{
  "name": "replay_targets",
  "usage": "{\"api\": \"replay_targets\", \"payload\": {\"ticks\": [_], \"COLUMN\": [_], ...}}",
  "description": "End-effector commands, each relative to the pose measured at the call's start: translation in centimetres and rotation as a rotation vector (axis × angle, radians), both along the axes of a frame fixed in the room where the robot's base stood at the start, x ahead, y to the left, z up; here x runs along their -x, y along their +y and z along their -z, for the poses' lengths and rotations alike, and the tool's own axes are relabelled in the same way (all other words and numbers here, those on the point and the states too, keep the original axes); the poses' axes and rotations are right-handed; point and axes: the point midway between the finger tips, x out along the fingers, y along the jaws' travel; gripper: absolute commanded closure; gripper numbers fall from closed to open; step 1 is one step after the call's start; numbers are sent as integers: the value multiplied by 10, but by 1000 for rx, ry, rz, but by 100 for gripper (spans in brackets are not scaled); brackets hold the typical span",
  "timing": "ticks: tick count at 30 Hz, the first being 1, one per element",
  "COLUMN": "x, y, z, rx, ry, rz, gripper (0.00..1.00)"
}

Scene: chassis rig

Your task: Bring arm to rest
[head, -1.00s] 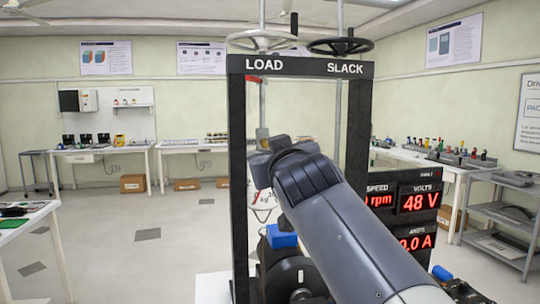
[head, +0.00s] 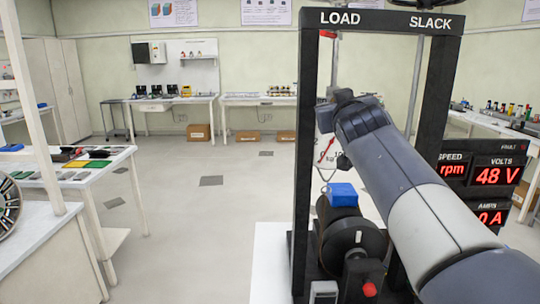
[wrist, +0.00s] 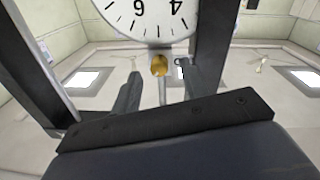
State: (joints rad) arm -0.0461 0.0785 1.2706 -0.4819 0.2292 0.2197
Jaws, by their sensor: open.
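My arm reaches from the lower right of the head view toward the black rig frame (head: 305,150) marked LOAD and SLACK. Its dark end appears within the frame's opening; the fingers are not clear there. In the wrist view my gripper (wrist: 158,88) has its two dark fingers apart, with nothing held between them. A white dial (wrist: 145,18) with black numerals, seen upside down, shows above the fingers. A brass-coloured knob (wrist: 159,65) sits at the dial's edge, in line with the gap between the fingers. I cannot tell how far apart they are in depth.
A blue block (head: 342,194) tops a dark machine in the rig. A display panel (head: 490,177) reading 48 V stands at right. At left is a white table (head: 75,170) with coloured plates. The floor (head: 190,240) between that table and the rig is clear.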

Motion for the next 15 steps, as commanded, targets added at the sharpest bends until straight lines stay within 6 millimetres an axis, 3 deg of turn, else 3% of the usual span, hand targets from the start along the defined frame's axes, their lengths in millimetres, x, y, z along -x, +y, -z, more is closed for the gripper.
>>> {"api": "replay_targets", "payload": {"ticks": [6,15], "x": [-20,-19], "y": [-1,-1], "z": [-1,0], "rx": [0,-27], "ry": [0,-2], "rz": [0,0], "gripper": [58,58]}}
